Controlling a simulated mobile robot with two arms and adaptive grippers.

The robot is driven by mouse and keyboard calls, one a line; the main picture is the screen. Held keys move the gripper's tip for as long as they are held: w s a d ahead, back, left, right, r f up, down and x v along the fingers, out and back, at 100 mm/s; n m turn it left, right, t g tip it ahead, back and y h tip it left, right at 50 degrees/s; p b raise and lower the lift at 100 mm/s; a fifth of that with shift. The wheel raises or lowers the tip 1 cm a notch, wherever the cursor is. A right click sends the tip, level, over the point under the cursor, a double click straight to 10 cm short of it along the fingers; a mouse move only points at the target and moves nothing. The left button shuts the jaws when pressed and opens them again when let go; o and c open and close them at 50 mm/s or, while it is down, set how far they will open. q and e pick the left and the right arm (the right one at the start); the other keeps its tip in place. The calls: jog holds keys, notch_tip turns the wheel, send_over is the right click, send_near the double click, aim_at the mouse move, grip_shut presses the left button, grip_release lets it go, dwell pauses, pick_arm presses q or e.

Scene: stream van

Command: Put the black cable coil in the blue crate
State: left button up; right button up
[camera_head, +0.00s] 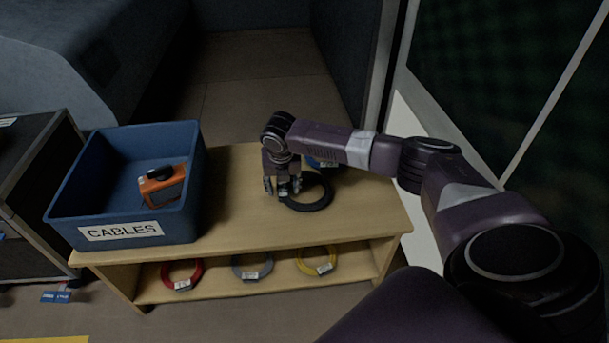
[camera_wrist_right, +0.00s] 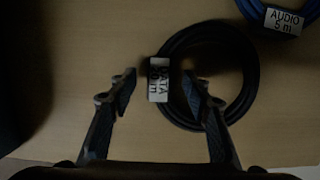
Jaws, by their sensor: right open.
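The black cable coil (camera_head: 318,203) lies flat on the wooden bench top, under and just right of my right gripper (camera_head: 282,189). In the right wrist view the coil (camera_wrist_right: 240,104) has a white tag (camera_wrist_right: 159,80) reading DATA. The fingers of my right gripper (camera_wrist_right: 157,92) are apart, with the tagged side of the coil between them, and they hold nothing. The blue crate (camera_head: 58,203) stands on the left end of the bench, labelled CABLES. An orange and black object (camera_head: 163,187) lies inside it. My left gripper is not in view.
A blue cable coil (camera_wrist_right: 231,8) tagged AUDIO lies behind the black one, partly hidden by my arm in the head view. Red (camera_head: 198,275), grey (camera_head: 266,265) and yellow (camera_head: 330,262) coils lie on the shelf below. The bench top (camera_head: 235,215) is clear between crate and gripper.

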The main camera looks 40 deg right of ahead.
jog(key=shift+c, duration=0.5)
grip_shut()
jog(key=shift+r, duration=0.1)
